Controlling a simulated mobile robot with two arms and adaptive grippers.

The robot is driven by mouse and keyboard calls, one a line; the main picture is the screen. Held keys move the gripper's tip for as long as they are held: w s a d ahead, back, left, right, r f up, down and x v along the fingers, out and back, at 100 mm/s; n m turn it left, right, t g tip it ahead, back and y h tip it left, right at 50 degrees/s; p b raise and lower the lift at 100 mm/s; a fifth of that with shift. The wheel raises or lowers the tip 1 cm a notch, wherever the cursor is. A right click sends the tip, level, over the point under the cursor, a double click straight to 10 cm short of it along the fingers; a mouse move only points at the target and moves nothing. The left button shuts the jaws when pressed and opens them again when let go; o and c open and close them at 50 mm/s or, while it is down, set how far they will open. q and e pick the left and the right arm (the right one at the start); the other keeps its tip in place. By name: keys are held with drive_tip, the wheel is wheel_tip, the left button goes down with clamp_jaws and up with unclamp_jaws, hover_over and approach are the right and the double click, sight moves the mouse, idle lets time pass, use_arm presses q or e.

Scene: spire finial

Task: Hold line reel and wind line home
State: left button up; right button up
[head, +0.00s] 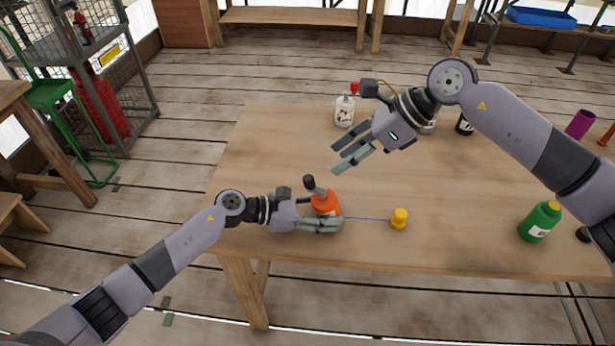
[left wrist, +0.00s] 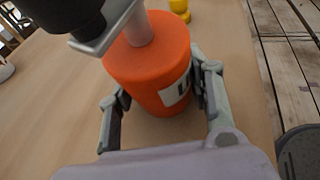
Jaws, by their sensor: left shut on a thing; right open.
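The line reel is an orange drum (head: 325,204) with a white label and a grey crank arm with a black knob (head: 309,182) on top. It stands upright near the table's front left. My left gripper (head: 335,222) is shut around the drum, which also shows large in the left wrist view (left wrist: 150,65). A thin purple line (head: 370,218) runs right from the reel to a yellow weight (head: 399,219) on the table. It also shows in the left wrist view (left wrist: 180,8). My right gripper (head: 347,162) is open and empty, above and behind the reel.
The wooden table (head: 450,245) is mostly clear in the middle. A white bottle with a red cap (head: 345,110) stands at the back. A green bottle (head: 540,221) stands at the right, and a purple cup (head: 580,124) at the far right.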

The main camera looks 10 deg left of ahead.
sight(309, 177)
drive_tip(key=a+f+n, duration=0.1)
drive_tip(key=a+f, duration=0.2)
drive_tip(key=f, duration=0.1)
drive_tip(key=a+f+n, duration=0.1)
drive_tip(key=a+f, duration=0.2)
drive_tip(key=a, duration=0.1)
drive_tip(key=shift+w+a+f+t+y, duration=0.2)
drive_tip(key=shift+f+t+y, duration=0.1)
drive_tip(key=shift+f+y, duration=0.1)
drive_tip(key=shift+d, duration=0.1)
drive_tip(key=shift+c, duration=0.4)
clamp_jaws()
